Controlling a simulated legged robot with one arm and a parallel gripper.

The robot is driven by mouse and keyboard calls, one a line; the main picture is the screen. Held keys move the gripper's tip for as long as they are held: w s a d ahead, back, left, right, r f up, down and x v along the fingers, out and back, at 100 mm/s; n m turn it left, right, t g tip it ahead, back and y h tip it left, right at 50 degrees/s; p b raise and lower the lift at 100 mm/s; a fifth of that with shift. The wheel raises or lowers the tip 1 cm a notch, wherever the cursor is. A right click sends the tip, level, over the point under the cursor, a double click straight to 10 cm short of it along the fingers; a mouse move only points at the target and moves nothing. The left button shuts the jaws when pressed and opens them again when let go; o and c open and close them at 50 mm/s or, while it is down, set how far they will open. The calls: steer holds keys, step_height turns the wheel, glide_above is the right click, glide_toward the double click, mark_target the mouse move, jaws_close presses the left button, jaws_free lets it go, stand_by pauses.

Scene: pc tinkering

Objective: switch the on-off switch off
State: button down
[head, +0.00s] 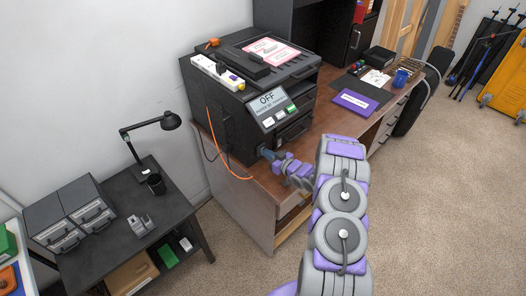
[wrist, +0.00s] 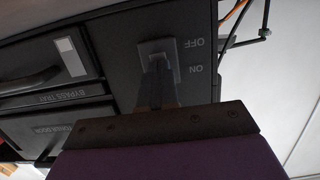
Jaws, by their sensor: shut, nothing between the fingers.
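The grey on-off switch (wrist: 155,48) is on the dark front panel of the black printer-like machine (head: 222,118), beside the labels OFF and ON. In the wrist view my gripper (wrist: 158,72) is shut, with its narrow fingertips right at the switch and covering part of it. I cannot tell whether they touch it or which way it is tilted. In the head view my gripper (head: 266,153) is against the machine's lower front corner, and the switch is hidden there.
An orange cable (head: 219,150) hangs down the machine's side. A black side table (head: 110,225) with a lamp (head: 152,128) stands left. Carpet at right is clear.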

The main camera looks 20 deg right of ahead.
steer(key=shift+p+v, duration=0.3)
steer(key=shift+v, duration=0.7)
steer(key=shift+f, duration=0.2)
steer(key=shift+f+p+v, duration=0.2)
steer(key=shift+p+v, duration=0.05)
steer(key=shift+v, duration=0.75)
steer(key=shift+f+p+v, duration=0.2)
steer(key=shift+p+v, duration=0.05)
steer(key=shift+v, duration=0.75)
steer(key=shift+s, duration=0.1)
steer(key=shift+d, duration=0.1)
steer(key=p+v, duration=0.2)
steer(key=v, duration=1.5)
steer(key=shift+s, duration=0.15)
steer(key=shift+f, duration=0.15)
